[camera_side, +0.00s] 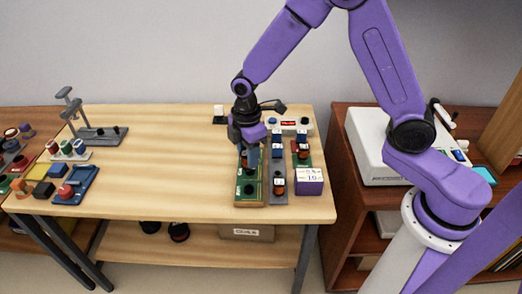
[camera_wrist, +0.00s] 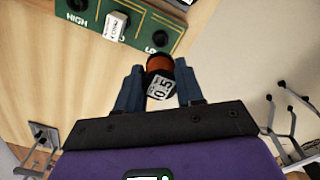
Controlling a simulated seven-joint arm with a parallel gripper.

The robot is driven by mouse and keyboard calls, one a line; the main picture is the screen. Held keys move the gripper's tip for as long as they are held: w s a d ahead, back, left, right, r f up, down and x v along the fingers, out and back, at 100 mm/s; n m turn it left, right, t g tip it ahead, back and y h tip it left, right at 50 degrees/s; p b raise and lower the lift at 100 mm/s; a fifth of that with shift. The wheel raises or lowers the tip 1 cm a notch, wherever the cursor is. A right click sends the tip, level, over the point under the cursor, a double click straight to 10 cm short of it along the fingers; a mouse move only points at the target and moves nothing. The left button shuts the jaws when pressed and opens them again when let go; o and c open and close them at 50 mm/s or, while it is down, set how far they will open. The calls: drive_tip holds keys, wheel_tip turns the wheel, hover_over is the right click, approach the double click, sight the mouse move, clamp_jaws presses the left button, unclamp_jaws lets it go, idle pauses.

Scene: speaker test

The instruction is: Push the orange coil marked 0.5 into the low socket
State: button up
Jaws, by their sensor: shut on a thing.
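The orange coil (camera_wrist: 158,65) has a dark end with a white label reading 0.5. My gripper (camera_wrist: 159,72) is shut on it, one finger on each side. The green board (camera_side: 240,196) lies under my gripper (camera_side: 250,158) in the side view, where the coil cannot be made out. In the wrist view the green board (camera_wrist: 134,46) carries HIGH and LOW lettering. The dark low socket (camera_wrist: 160,38) is by the LOW lettering, just beyond the coil in the picture. The gap and height between them are unclear.
A white labelled part (camera_wrist: 116,25) stands between the board's sockets. Right of the board are a grey strip (camera_side: 278,201) with components and a purple box (camera_side: 309,187). A metal stand (camera_side: 98,134) and blue tray (camera_side: 82,192) are far left. The table's middle is clear.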

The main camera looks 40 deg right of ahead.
drive_tip(key=shift+f, duration=3.25)
drive_tip(key=shift+f, duration=1.1)
drive_tip(key=o, duration=1.1)
drive_tip(key=shift+c, duration=0.2)
drive_tip(key=shift+r, duration=0.1)
drive_tip(key=shift+r, duration=3.65)
drive_tip(key=shift+r, duration=0.1)
